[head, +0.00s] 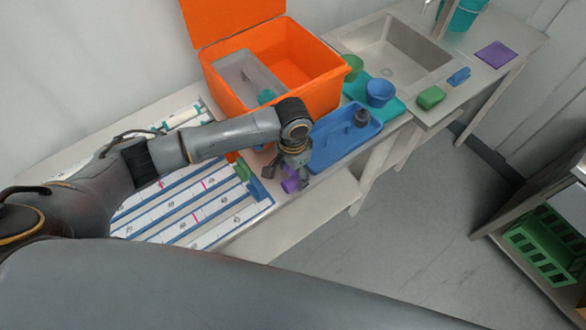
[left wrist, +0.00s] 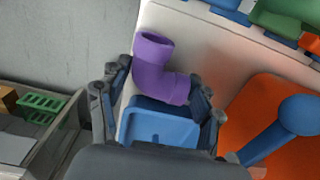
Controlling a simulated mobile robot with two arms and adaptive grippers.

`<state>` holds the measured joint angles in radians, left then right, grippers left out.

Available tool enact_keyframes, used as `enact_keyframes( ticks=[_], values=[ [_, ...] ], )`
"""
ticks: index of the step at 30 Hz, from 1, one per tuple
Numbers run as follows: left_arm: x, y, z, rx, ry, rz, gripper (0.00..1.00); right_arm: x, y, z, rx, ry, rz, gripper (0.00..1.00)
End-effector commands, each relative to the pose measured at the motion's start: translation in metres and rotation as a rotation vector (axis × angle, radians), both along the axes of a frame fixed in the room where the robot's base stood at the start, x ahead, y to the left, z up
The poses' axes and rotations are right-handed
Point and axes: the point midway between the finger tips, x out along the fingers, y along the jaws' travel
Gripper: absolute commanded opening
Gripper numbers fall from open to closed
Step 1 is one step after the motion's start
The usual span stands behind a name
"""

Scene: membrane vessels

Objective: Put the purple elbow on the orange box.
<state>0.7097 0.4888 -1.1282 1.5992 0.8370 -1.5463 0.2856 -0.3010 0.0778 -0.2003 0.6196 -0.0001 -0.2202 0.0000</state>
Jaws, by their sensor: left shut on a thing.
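The purple elbow is a short bent pipe, seen low between my left fingers in the head view (head: 290,186) and clearly in the left wrist view (left wrist: 158,70). My left gripper (head: 288,178) is shut on it; its fingers flank the elbow in the left wrist view (left wrist: 162,82). The elbow is over the front part of the bench, and I cannot tell whether it touches the top. The orange box (head: 318,96) stands open behind the gripper, its lid raised at the back. A grey divider and a teal piece show inside it. My right gripper is not in view.
A blue tray (head: 342,150) holding a dark fitting (head: 361,117) lies right of the gripper. White-and-blue racks (head: 190,205) lie left. A teal tray (head: 392,105) with green and blue cups, then a sink (head: 395,48), stand farther right. Green pieces (head: 242,170) lie near the box.

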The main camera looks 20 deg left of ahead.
Motion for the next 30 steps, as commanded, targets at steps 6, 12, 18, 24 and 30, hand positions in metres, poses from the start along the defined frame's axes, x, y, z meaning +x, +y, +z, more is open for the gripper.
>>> enact_keyframes(
  ticks=[6,12,18,24,30],
  values=[
    [0.0,0.0,0.0,-0.001,-0.001,0.0,0.34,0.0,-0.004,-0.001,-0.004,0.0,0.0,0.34],
    [0.0,0.0,-0.003,0.0,-0.001,0.0,0.81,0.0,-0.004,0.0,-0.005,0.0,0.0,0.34],
    [0.0,0.0,-0.003,0.0,-0.001,0.0,0.88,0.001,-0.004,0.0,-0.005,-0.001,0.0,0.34],
    [0.001,0.0,-0.001,0.0,-0.001,0.0,0.88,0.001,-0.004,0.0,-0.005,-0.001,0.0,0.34],
    [0.002,0.0,0.022,-0.001,-0.005,0.0,0.88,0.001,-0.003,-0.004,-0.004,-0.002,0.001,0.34]
  ],
)
